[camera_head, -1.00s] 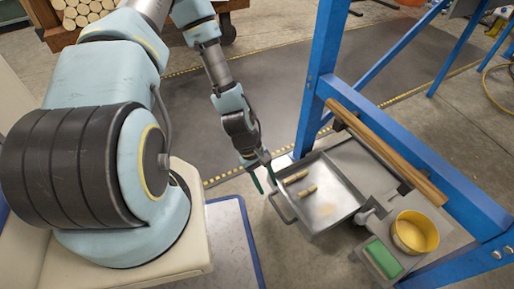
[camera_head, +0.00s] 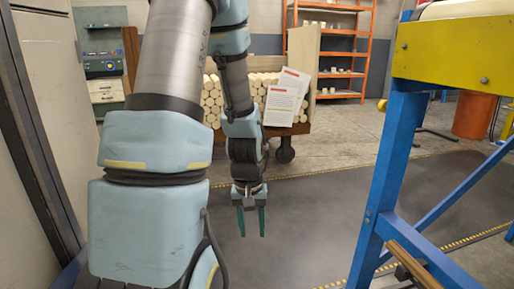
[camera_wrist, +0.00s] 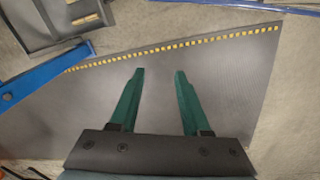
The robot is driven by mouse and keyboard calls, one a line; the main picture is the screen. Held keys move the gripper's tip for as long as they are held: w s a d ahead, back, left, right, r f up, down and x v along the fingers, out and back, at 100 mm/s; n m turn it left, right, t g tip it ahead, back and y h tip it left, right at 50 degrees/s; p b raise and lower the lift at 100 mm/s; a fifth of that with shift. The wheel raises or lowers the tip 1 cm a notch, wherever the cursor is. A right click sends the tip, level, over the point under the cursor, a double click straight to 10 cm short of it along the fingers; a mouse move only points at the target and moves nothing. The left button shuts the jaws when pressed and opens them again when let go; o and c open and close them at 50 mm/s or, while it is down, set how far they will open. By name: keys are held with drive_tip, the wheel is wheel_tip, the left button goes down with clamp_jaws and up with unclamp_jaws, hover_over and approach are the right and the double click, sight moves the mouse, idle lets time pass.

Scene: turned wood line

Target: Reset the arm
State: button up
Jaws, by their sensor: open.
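My gripper (camera_head: 252,222) hangs from my arm, fingers pointing down, above the dark floor mat (camera_head: 310,225). Its two green fingers are apart with nothing between them. In the wrist view my gripper (camera_wrist: 160,95) also shows open and empty, over the mat with its yellow dashed edge. In the wrist view a grey metal tray (camera_wrist: 40,22) lies at the upper left, only partly in frame.
A blue frame (camera_head: 385,180) with a yellow beam (camera_head: 460,50) stands on the right. A cart of stacked round wood (camera_head: 265,85) bearing white sheets (camera_head: 282,105) stands behind my arm. Orange shelves (camera_head: 345,50) stand at the back. The mat around my gripper is clear.

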drive_tip(key=s+a+r+t+p, duration=0.1)
drive_tip(key=a+r, duration=0.2)
drive_tip(key=r, duration=0.3)
drive_tip(key=s+a+r+p, duration=0.1)
drive_tip(key=a+r, duration=0.2)
drive_tip(key=r, duration=0.2)
wheel_tip(320, 180, up, 36)
drive_tip(key=p, duration=3.5)
drive_tip(key=shift+d+m, duration=0.25)
drive_tip(key=shift+m, duration=0.05)
drive_tip(key=shift+f, duration=0.15)
